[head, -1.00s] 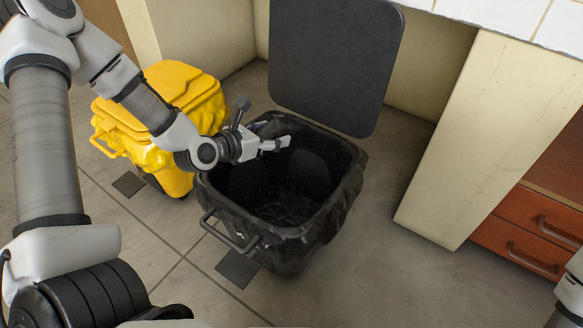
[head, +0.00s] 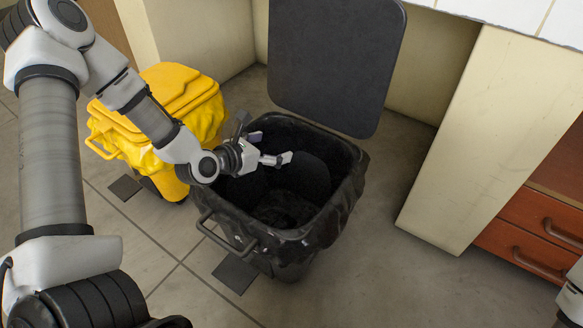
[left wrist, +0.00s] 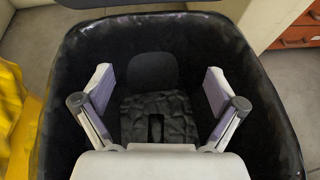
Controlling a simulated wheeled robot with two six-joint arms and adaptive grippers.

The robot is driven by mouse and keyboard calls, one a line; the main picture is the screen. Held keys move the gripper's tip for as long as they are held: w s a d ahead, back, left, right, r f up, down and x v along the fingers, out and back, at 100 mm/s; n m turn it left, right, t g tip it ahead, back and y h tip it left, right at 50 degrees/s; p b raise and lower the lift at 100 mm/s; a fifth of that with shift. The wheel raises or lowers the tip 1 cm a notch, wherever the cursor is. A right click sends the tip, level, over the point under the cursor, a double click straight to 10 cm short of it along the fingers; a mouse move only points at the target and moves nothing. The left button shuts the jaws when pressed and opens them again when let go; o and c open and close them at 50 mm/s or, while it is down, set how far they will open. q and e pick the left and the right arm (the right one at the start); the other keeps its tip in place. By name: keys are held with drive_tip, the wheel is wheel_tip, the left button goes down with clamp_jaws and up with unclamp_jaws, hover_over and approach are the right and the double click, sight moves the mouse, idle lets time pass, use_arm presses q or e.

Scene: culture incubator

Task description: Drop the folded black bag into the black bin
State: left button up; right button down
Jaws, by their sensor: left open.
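The black bin (head: 345,205) stands open on the floor, its rim covered by a black liner. Its lid (head: 335,60) is raised behind it. My left gripper (head: 268,147) is over the left part of the bin's opening, with its fingers apart and nothing between them. In the left wrist view the open fingers (left wrist: 160,95) point down into the bin. Dark wrinkled material (left wrist: 160,115) lies at the bottom between them. I cannot tell whether it is the folded black bag or the liner. A smooth, rounded dark shape (left wrist: 152,70) shows beyond it.
A yellow bin (head: 175,95) with a closed lid stands close to the left of the black bin. A cream panel (head: 480,130) and red-brown drawers (head: 545,230) are at the right. The floor (head: 400,280) in front of them is clear.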

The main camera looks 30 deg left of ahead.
use_arm(q)
wheel_tip(320, 180, up, 10)
idle(0.3)
idle(0.3)
